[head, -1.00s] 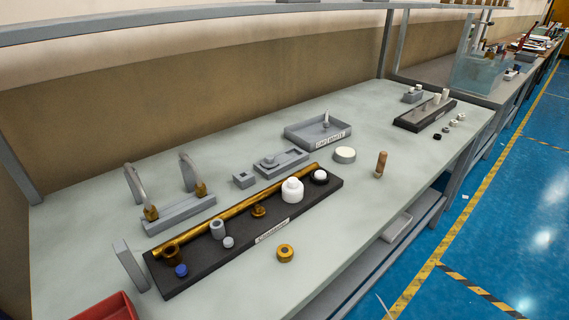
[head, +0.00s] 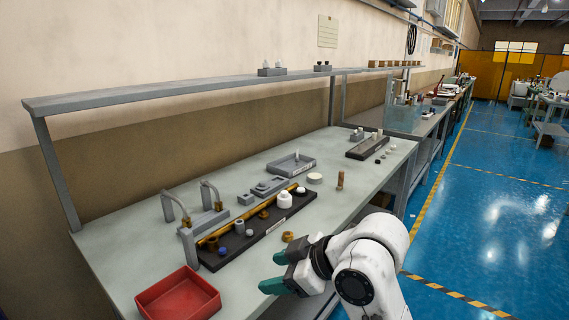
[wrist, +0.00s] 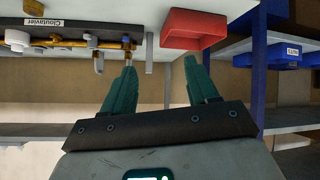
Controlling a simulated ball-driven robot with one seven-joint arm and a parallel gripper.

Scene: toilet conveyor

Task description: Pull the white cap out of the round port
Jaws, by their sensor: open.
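A black board (head: 262,235) lies on the bench with a brass pipe and several fittings. A large white rounded piece (head: 285,201) stands upright on it; a smaller white cap (head: 301,190) sits in a dark round seat just to its right. I cannot tell for sure which is the task's cap. In the wrist view a white piece (wrist: 17,38) shows at the upper left. My gripper (head: 274,272), with teal fingers, is open and empty near the bench's front edge, apart from the board. Its spread fingers also show in the wrist view (wrist: 160,72).
A red tray (head: 178,297) sits at the near left of the bench. A shelf (head: 220,87) runs above the bench.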

